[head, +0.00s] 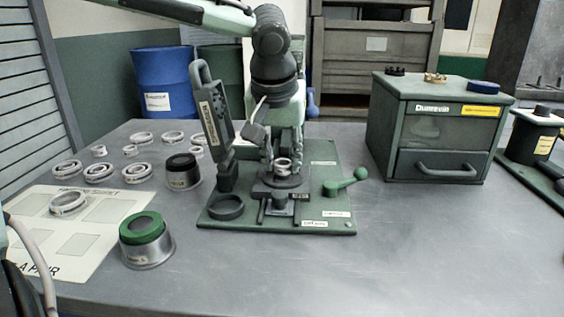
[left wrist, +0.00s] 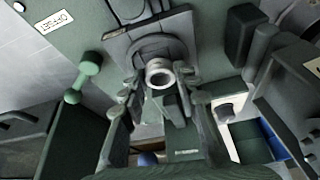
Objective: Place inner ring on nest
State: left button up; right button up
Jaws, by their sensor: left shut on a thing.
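A small pale metal inner ring (head: 283,164) is between the fingertips of my left gripper (head: 283,158), which is shut on it. The ring sits right over the dark round nest (head: 284,181) on the green grinder fixture (head: 240,212). In the left wrist view the ring (left wrist: 160,73) shows its open bore between the two fingertips, with the nest's dark plate (left wrist: 150,47) around and behind it. I cannot tell whether the ring touches the nest or is just above it. My right gripper is in neither view.
The fixture has an upright labelled arm (head: 214,122) on the left and a green lever (head: 345,182) on the right. Several larger rings (head: 98,172) and two cylindrical gauges (head: 146,242) stand left. A drawer cabinet (head: 437,130) stands right. The front right table is clear.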

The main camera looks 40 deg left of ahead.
pick_arm(q)
jog(key=shift+f, duration=0.55)
jog(key=shift+w, duration=0.1)
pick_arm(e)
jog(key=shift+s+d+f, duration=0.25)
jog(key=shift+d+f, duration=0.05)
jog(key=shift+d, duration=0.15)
